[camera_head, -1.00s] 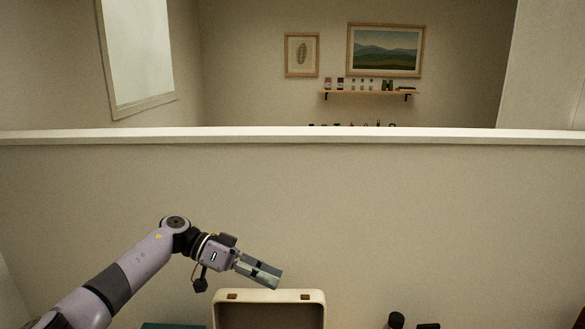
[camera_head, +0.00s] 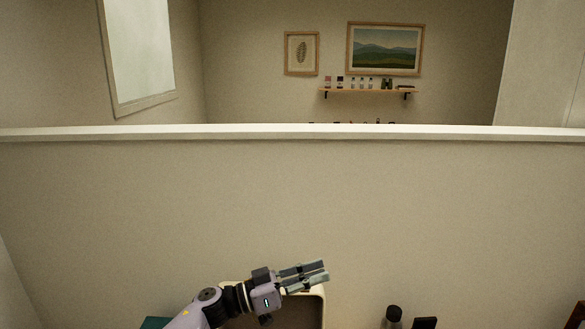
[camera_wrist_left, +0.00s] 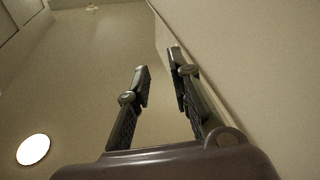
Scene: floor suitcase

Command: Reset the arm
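My left gripper (camera_head: 322,271) is in front of and above the raised, open suitcase lid (camera_head: 321,309) at the bottom of the head view. The lid has a cream rim and a dark brown inside; the arm hides part of its top edge. The left wrist view shows the two dark fingers (camera_wrist_left: 159,64) a little apart with nothing between them. The arm comes up from the bottom left and the gripper points right. My right gripper is in neither view.
A dark-capped bottle (camera_head: 393,314) and a dark object (camera_head: 425,323) stand right of the suitcase. A teal item (camera_head: 154,323) shows at the bottom left. A low wall (camera_head: 300,190) runs behind. The left wrist view faces the ceiling and a round light (camera_wrist_left: 33,149).

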